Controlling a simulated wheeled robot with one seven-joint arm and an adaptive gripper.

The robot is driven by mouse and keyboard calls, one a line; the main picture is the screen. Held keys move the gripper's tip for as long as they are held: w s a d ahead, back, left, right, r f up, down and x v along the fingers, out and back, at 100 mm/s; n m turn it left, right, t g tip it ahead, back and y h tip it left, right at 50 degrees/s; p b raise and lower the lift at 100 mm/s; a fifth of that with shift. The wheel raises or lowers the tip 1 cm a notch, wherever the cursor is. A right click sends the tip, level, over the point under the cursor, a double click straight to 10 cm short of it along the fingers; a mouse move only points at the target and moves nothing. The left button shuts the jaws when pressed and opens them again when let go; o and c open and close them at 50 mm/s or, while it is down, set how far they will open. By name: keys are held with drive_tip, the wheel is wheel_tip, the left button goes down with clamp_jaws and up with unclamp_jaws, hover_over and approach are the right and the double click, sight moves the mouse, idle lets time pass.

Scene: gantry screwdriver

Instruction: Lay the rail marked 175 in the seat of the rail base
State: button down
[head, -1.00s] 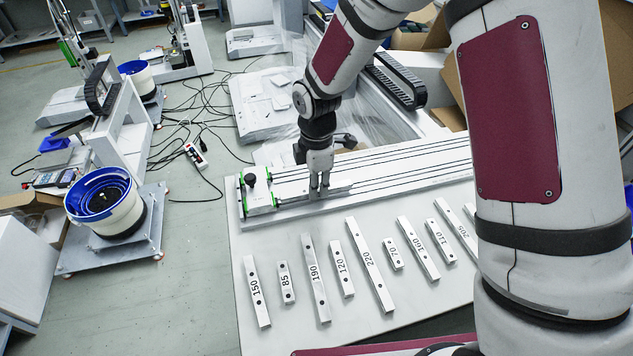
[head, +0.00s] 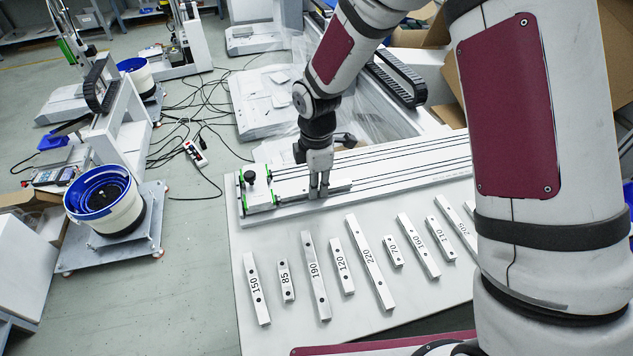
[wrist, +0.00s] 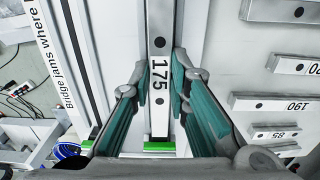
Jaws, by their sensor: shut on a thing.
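The rail marked 175 (wrist: 160,72) is a light metal bar with dark holes; its label shows between my fingers in the wrist view. My gripper (head: 319,194) is shut on it, a finger on each long side. In the head view the rail (head: 339,186) lies lengthwise along the front left part of the rail base (head: 400,168), close to its green-edged end block (head: 259,192). In the wrist view a green piece (wrist: 158,146) shows at the rail's near end. I cannot tell whether the rail rests fully in the seat or slightly above it.
Several other marked rails lie in a row on the white table, among them 150 (head: 256,288), 190 (head: 315,275) and 220 (head: 369,262). A black knob (head: 250,177) stands on the end block. The table's left edge is close to the base's end.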

drive_tip(key=shift+f, duration=0.15)
drive_tip(key=c, duration=1.4)
unclamp_jaws()
drive_tip(key=shift+c, duration=0.2)
wheel_tip(320, 180, up, 12)
wheel_tip(320, 180, up, 7)
drive_tip(key=p, duration=0.5)
